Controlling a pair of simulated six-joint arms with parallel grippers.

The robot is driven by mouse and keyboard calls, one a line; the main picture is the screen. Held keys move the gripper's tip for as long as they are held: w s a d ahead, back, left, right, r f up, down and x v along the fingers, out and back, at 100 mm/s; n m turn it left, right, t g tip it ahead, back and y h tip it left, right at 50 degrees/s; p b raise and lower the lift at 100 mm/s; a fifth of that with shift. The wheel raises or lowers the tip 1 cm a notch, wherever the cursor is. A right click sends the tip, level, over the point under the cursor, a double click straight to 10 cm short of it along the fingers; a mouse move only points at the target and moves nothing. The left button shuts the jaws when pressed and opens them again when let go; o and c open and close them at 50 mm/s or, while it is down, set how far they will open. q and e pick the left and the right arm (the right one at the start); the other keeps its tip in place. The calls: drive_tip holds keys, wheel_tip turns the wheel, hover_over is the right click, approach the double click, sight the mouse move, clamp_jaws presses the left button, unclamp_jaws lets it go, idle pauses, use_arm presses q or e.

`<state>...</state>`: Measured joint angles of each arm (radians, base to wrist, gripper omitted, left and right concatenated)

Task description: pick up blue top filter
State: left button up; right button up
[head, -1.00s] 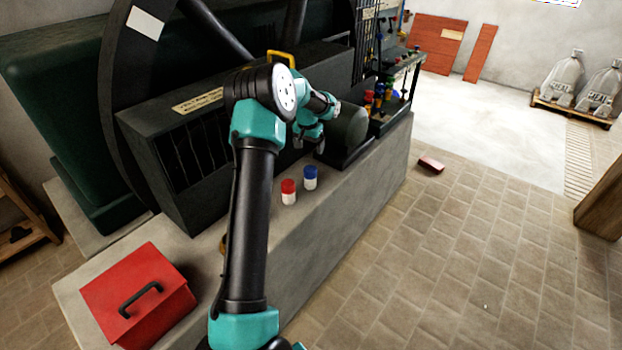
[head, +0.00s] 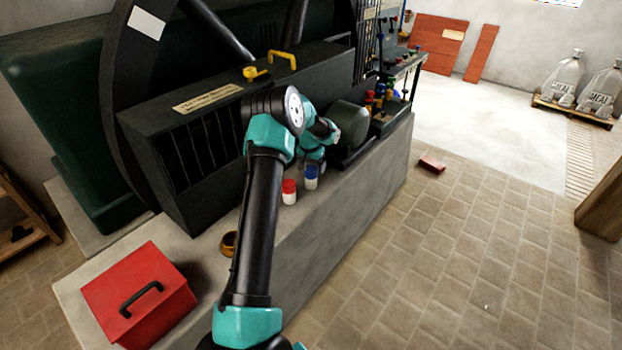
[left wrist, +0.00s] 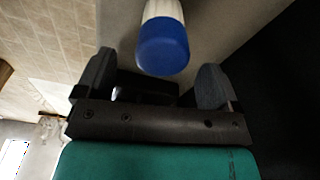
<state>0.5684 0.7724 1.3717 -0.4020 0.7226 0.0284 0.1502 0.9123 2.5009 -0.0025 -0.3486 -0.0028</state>
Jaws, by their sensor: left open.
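The blue top filter (head: 311,178), a small white cylinder with a blue cap, stands upright on the concrete plinth (head: 340,215). A similar red-topped filter (head: 289,192) stands just left of it. My left gripper (head: 313,162) is close above the blue top filter; its fingers are hard to make out in the head view. In the left wrist view, my left gripper (left wrist: 157,60) is open, with the blue cap (left wrist: 163,48) showing between the lines of its two fingers. Neither finger appears to touch it. My right gripper is not in view.
The dark engine housing (head: 190,150) stands behind the filters, with a yellow handle (head: 283,59) on top. A rounded dark green machine part (head: 347,125) is to the right. A red toolbox (head: 138,297) and a brass-coloured ring (head: 229,244) are on the left of the plinth.

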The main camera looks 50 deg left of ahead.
sight(311, 174)
use_arm(q)
drive_tip(key=shift+w+a+f, duration=0.1)
drive_tip(key=shift+a+f, duration=0.05)
drive_tip(key=shift+f, duration=2.45)
drive_tip(key=c, duration=1.1)
